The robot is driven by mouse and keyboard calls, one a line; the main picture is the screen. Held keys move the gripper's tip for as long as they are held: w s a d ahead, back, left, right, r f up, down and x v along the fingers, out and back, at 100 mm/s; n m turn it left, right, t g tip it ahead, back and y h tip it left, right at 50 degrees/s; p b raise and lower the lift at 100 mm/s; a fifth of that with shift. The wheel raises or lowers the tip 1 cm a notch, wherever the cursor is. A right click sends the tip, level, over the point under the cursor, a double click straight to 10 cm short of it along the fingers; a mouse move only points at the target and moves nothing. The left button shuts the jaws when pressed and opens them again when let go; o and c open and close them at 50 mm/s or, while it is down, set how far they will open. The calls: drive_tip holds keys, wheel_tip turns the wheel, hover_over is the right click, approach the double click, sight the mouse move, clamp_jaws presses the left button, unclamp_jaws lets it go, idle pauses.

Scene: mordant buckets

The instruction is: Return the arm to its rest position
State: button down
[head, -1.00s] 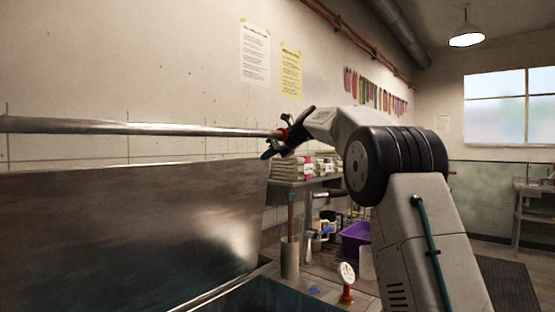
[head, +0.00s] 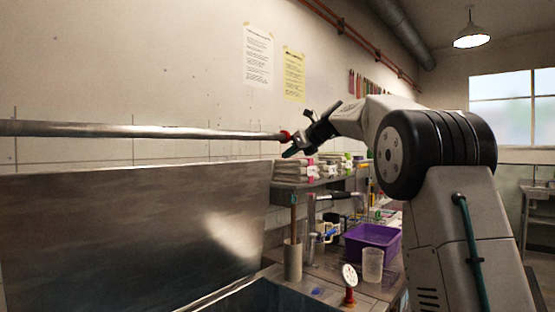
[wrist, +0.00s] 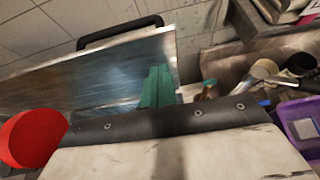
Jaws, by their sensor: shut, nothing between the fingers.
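My arm reaches up from the right of the head view and bends over to the left. My gripper (head: 291,153) is at its end, beside the red tip (head: 285,136) of a long metal bar; I cannot tell whether they touch. In the wrist view the green fingers of my gripper (wrist: 157,88) lie together with nothing between them. A red round end (wrist: 32,138) shows at the left of the wrist view, apart from the fingers.
A metal basin with a tall back panel (head: 130,225) fills the left. Behind my arm, a bench holds a purple tub (head: 373,243), a clear beaker (head: 373,265) and a red-based dial (head: 349,284). Folded cloths (head: 294,170) lie on a shelf. The space above the bench is open.

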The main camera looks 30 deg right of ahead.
drive_tip(key=shift+s+r+n, duration=0.9)
drive_tip(key=shift+s+r, duration=0.85)
drive_tip(key=shift+s, duration=0.5)
drive_tip(key=s+a+f+n+g+h, duration=0.1)
drive_tip(key=s+a+f+n+g, duration=0.15)
drive_tip(key=s+f+n, duration=0.45)
drive_tip(key=s+a+f+n+g, duration=0.25)
drive_tip(key=s+f+n, duration=0.3)
drive_tip(key=f, duration=0.35)
drive_tip(key=s+a+f+n+g+h, duration=0.1)
drive_tip(key=s+a+f+n, duration=0.3)
drive_tip(key=s, duration=0.8)
drive_tip(key=s+a+f+n+g+h, duration=0.1)
drive_tip(key=s+a+f+n, duration=0.4)
drive_tip(key=s, duration=0.7)
drive_tip(key=s+a+f+n+g+h, duration=0.1)
drive_tip(key=s+a+f+n+g, duration=0.2)
drive_tip(key=s+f+n, duration=0.5)
drive_tip(key=s+a, duration=0.1)
drive_tip(key=s, duration=0.3)
drive_tip(key=shift+a+f+h, duration=0.3)
drive_tip(key=shift+a+f, duration=0.05)
drive_tip(key=shift+a, duration=0.05)
